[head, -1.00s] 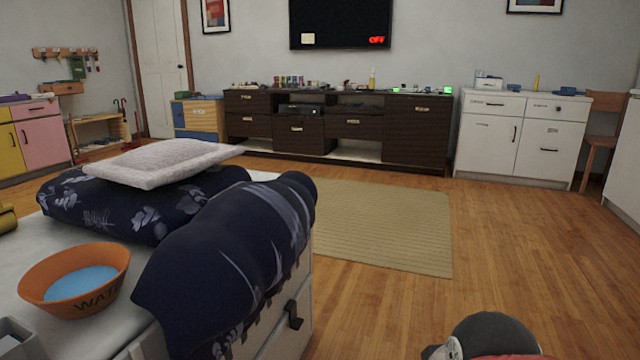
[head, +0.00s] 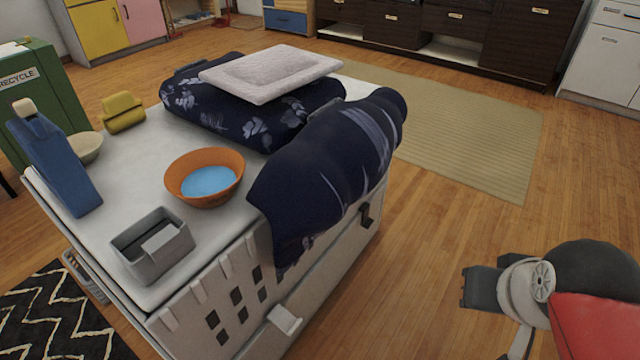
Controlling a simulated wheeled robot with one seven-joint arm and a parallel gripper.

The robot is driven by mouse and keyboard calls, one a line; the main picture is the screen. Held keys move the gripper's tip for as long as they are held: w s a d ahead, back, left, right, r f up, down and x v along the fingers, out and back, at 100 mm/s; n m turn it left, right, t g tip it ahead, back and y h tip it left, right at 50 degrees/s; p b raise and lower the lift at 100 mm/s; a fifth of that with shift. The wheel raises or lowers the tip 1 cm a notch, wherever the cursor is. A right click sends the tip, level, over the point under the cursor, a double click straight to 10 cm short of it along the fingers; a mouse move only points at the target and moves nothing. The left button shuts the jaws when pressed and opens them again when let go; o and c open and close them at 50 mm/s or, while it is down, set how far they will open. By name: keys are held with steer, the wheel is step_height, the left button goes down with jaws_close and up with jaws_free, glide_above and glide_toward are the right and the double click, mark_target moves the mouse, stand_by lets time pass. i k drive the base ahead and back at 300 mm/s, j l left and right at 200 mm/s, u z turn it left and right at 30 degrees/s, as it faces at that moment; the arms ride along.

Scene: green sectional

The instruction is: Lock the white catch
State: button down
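A white catch (head: 285,319) sticks out from the near side of a white chest (head: 150,290), low down in the head view, beside a row of dark square openings. I cannot tell from this angle whether it is locked. A black catch (head: 367,215) sits on the same side, farther back. My gripper (head: 478,288) is at the lower right, over the wooden floor and well apart from the chest. Its fingers are not clear enough to tell whether they are open.
On the chest top stand an orange water bowl (head: 205,190), a grey bin (head: 152,252), a blue bottle (head: 58,165) and a white cushion (head: 270,72) on dark cloth. A dark floral cloth (head: 325,170) hangs over the edge near the catches. The floor to the right is clear.

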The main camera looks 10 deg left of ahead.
mark_target(286, 321)
steer(key=j+u, duration=0.8)
steer(key=j+z, duration=0.25)
steer(key=j, duration=0.6)
steer(key=k+j+z, duration=0.2)
steer(key=j, duration=0.6)
steer(key=i+j, duration=0.05)
steer(key=i, duration=0.05)
